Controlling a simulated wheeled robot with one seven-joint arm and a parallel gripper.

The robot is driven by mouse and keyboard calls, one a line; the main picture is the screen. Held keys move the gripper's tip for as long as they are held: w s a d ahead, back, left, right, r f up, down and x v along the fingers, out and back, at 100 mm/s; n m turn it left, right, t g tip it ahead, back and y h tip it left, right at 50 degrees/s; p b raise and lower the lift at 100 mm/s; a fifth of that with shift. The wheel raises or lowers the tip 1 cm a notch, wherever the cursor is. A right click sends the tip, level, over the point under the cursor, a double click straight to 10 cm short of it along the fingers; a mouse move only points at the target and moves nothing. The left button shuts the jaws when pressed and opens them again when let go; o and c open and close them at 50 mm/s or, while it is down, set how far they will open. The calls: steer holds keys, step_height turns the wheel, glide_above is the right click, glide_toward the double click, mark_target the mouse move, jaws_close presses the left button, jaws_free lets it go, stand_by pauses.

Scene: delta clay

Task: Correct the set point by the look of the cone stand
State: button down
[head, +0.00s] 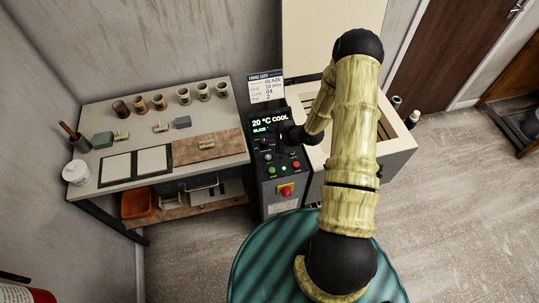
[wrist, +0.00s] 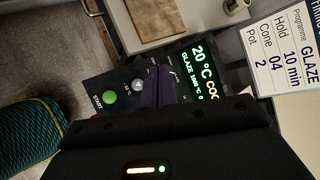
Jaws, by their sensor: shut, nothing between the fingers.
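The control panel (head: 270,160) stands between the bench and the kiln. Its green display (head: 268,122) reads 20 °C COOL with GLAZE below; it also shows in the wrist view (wrist: 203,68), where the small set-point line is hard to read. A firing card (head: 265,87) gives GLAZE, hold 10 min, cone 04, pot 2. My gripper (head: 287,138) is shut and empty, close over the panel; its fingertips (wrist: 160,88) are beside a grey knob (wrist: 138,85). Contact cannot be told. Small pale pieces on the bench (head: 122,136) may include the cone stand; their cones are too small to read.
Several cups (head: 183,96) line the back of the bench (head: 225,148). A green START button (wrist: 110,97) and a red stop button (head: 286,190) are on the panel. The kiln (head: 397,160) stands open to the right, partly behind my arm.

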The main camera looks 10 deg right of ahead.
steer(key=b, duration=0.6)
glide_above(271, 158)
step_height(271, 158, down, 7)
steer(key=shift+a, duration=0.1)
steer(key=shift+f+b, duration=0.55)
steer(key=shift+f, duration=0.4)
stand_by(1.1)
steer(key=shift+f, duration=0.4)
steer(key=shift+f+b, duration=0.35)
steer(key=shift+f, duration=0.1)
stand_by(0.7)
steer(key=shift+r, duration=0.1)
steer(key=shift+r+p, duration=0.8)
steer(key=shift+p, duration=0.05)
steer(key=shift+r, duration=0.1)
